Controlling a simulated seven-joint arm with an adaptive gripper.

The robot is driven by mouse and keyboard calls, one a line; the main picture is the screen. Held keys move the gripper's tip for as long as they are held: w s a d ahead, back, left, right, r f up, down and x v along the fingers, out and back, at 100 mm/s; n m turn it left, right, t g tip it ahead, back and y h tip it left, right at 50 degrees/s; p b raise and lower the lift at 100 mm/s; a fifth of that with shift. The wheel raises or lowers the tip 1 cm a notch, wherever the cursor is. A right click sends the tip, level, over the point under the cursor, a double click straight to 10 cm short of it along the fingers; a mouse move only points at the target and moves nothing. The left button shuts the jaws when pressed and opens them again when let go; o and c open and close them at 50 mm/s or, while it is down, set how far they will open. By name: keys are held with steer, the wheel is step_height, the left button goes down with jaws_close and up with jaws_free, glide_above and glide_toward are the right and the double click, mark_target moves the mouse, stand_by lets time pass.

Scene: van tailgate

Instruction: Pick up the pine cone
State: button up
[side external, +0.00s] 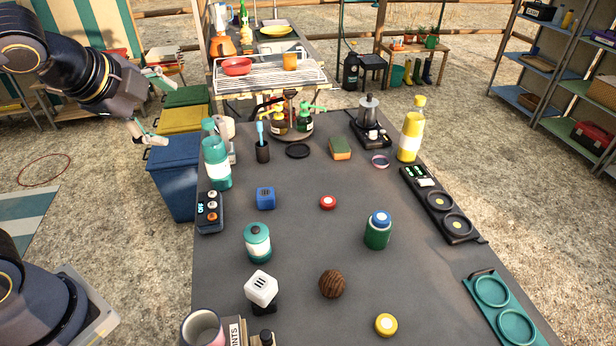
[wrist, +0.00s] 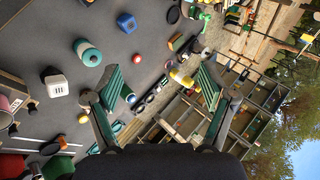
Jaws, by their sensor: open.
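The pine cone (side external: 332,283) is a brown, ridged ball on the dark grey table, near the front middle in the side view. In the wrist view a small brown round shape left of my left finger looks like the pine cone (wrist: 88,97). My gripper (side external: 167,112) is at the upper left in the side view, raised over the bins beside the table and well away from the pine cone. Its two teal-padded fingers also show in the wrist view (wrist: 157,78), spread wide with nothing held between them.
Bare table surrounds the pine cone.

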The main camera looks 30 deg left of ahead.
steer(key=w+d+f+m+h, duration=0.2)
steer(key=w+d+f+m, duration=0.3)
steer(key=d+m, duration=0.4)
steer(key=m+g+h, duration=0.2)
steer(key=m+g, duration=0.2)
steer(key=m, duration=0.7)
glide_above(327, 281)
steer(key=s+a, duration=0.3)
steer(key=s, duration=0.3)
step_height(327, 281, down, 14)
steer(key=x, duration=1)
steer(key=shift+w+f, duration=0.15)
steer(key=shift+w, duration=0.05)
steer(key=shift+t, duration=0.3)
steer(key=shift+d+x, duration=0.2)
steer(key=shift+x, duration=1.25)
steer(key=shift+d+x, duration=0.15)
steer(key=shift+x, duration=1.35)
steer(key=shift+w, duration=0.15)
steer(key=c, duration=1.1)
steer(key=shift+r, duration=0.25)
